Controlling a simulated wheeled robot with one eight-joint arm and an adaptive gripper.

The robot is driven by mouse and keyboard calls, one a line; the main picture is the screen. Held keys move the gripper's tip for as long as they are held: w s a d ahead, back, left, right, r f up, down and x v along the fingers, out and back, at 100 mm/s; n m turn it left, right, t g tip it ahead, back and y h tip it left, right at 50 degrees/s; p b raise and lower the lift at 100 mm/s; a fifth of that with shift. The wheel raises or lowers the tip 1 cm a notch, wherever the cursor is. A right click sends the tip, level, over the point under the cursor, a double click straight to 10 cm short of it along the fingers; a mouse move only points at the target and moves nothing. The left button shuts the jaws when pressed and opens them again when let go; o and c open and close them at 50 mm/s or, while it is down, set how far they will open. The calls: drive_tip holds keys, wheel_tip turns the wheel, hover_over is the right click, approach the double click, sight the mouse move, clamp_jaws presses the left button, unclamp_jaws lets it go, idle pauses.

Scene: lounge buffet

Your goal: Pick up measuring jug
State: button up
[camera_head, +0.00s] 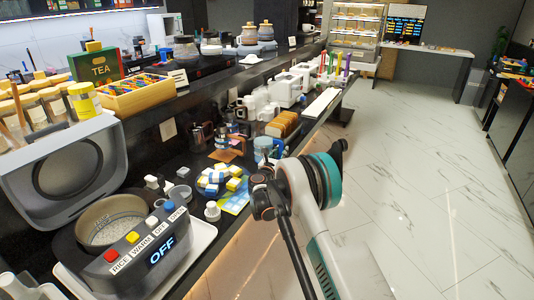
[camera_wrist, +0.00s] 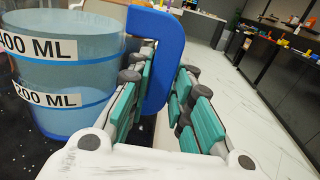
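The measuring jug (camera_wrist: 70,55) is clear and bluish, with blue bands, volume labels and a blue handle. In the head view the jug (camera_head: 262,146) stands on the dark counter, partly hidden by my arm. My gripper (camera_wrist: 168,75) has its teal-padded fingers on either side of the handle. The handle lies between them, with very little room on each side. Whether the pads press on it cannot be told. In the head view my gripper (camera_head: 262,178) is largely hidden by my wrist.
A rice cooker (camera_head: 160,245) with its lid up stands front left. A blue-and-yellow pile (camera_head: 220,180) and a small white item (camera_head: 212,211) lie left of the jug. Bread slices (camera_head: 283,124) stand behind it. Open floor (camera_head: 430,170) lies right of the counter.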

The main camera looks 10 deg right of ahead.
clamp_jaws()
drive_tip(key=shift+r, duration=0.15)
wheel_tip(320, 180, up, 20)
drive_tip(key=p, duration=0.7)
idle(0.5)
